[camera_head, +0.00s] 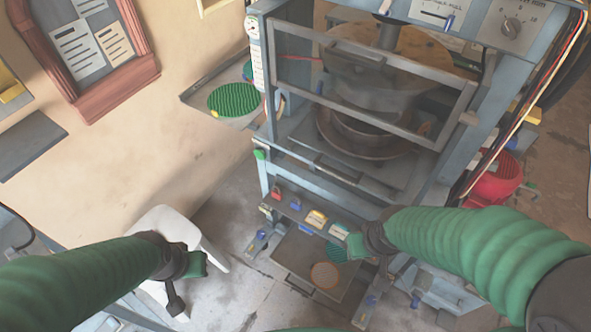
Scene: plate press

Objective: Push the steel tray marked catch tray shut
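A steel tray (297,258) sticks out low at the front of the plate press (262,170), under the control strip. An orange ribbed disc (325,275) and a partly hidden green disc (336,253) lie in it. I cannot read a catch tray mark on it. My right gripper (357,245) is above the tray's right side and overlaps it in the picture; contact cannot be told. My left gripper (190,278) is left of the press, in front of a white chair, apart from the tray. The finger gaps of both grippers are unclear.
Another tray (206,84) with a green ribbed disc (234,99) sticks out from the press's upper left. A barred guard (365,95) covers the press chamber. A white chair (205,236) stands left of the press. Cables run down its right side. Bare floor (235,290) lies between chair and tray.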

